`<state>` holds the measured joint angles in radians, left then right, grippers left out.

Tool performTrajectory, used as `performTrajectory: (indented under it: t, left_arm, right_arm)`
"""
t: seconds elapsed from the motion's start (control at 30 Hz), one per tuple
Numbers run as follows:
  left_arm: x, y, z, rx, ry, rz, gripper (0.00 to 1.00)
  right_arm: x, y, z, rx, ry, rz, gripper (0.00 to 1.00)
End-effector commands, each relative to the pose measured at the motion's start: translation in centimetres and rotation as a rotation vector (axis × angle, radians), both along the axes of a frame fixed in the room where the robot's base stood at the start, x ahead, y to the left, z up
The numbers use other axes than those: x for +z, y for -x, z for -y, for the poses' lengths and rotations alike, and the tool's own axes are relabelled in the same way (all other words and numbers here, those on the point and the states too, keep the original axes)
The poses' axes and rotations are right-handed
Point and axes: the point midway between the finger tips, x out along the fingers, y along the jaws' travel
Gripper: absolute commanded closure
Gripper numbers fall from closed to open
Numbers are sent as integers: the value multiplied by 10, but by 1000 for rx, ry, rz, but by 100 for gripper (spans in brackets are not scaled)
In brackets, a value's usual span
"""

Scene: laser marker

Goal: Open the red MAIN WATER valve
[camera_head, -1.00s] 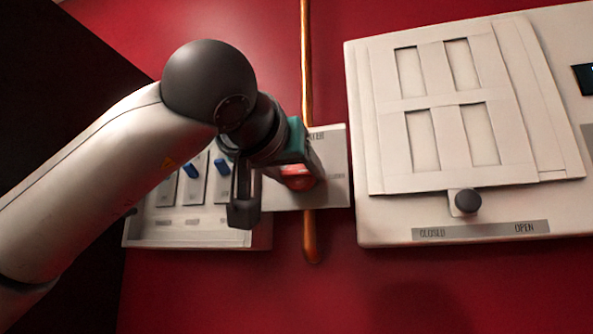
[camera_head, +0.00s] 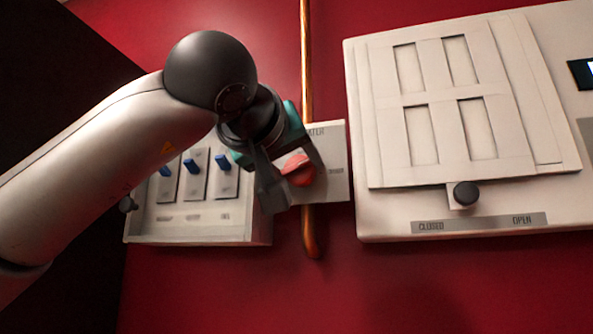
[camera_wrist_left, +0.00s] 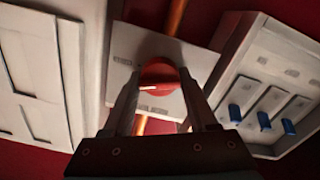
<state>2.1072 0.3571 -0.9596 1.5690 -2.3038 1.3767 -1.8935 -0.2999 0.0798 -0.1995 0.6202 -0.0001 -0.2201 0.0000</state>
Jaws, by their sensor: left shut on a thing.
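The red MAIN WATER valve (camera_head: 299,171) is a round knob on a pale plate (camera_head: 338,179) over a vertical copper pipe (camera_head: 307,70). The plate's lettering is partly covered by my arm. My left gripper (camera_head: 293,178) comes in from the left and is shut on the valve, one finger on each side. In the left wrist view the valve (camera_wrist_left: 158,77) sits between the two fingertips (camera_wrist_left: 160,88), with a short white mark on its face. My right gripper is not in view.
A white box with several blue switches (camera_head: 193,166) is left of the plate, partly behind my arm. A large pale panel (camera_head: 392,215) at the right has a dark knob (camera_head: 466,194) above CLOSED and OPEN lettering. The red wall (camera_head: 300,295) below is clear.

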Motion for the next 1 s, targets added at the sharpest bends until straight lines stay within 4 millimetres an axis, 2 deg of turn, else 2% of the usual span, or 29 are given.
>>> performTrajectory:
  t: [1.0]
  left_arm:
    - [-1,0,-2,1,898,-287,97]
  right_arm:
    - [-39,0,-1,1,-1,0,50]
